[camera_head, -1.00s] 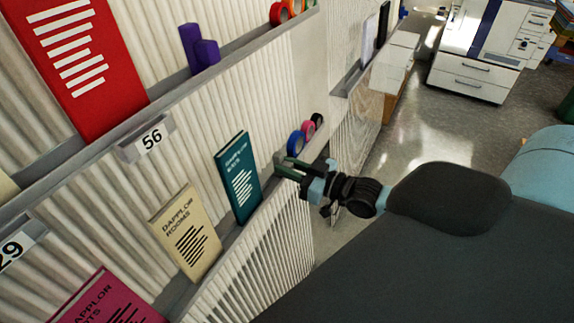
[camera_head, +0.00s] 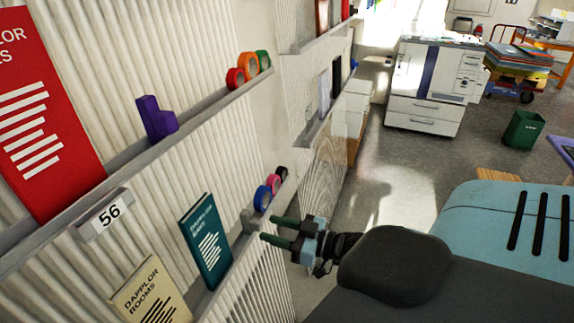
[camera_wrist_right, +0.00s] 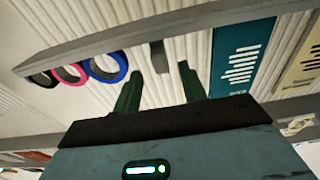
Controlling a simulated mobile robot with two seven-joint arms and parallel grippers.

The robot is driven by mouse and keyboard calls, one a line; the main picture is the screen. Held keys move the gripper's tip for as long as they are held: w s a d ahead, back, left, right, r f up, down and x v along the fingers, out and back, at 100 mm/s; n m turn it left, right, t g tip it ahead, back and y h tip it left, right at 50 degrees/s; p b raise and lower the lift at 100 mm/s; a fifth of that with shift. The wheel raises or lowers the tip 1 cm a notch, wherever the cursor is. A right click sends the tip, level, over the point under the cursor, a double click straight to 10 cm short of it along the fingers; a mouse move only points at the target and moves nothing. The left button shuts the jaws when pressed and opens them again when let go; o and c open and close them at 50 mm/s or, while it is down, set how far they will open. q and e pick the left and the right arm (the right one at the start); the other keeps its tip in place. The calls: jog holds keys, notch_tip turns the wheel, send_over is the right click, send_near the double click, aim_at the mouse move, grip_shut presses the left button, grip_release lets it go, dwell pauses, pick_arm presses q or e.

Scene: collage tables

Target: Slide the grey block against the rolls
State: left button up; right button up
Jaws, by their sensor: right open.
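The grey block (camera_head: 249,221) stands on the lower shelf between a teal book (camera_head: 206,240) and the rolls. The rolls are blue (camera_head: 262,198), pink (camera_head: 273,183) and black (camera_head: 281,172), standing in a row beyond the block. A gap shows between block and blue roll. My right gripper (camera_head: 270,229) is open and empty, its two green fingers pointing at the shelf in front of the block. In the right wrist view, which is upside down, the block (camera_wrist_right: 157,57) shows between the fingers (camera_wrist_right: 160,75), apart from the blue roll (camera_wrist_right: 107,67). My left gripper is out of view.
A cream book (camera_head: 152,294) stands nearer on the same shelf. The upper shelf holds a red book (camera_head: 45,130), a purple block (camera_head: 156,120) and red, orange and green rolls (camera_head: 248,66). Open floor lies right of the shelves, with a white copier (camera_head: 430,82) beyond.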

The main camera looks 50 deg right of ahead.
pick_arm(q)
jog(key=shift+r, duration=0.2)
pick_arm(e)
jog(key=shift+v, duration=1.45)
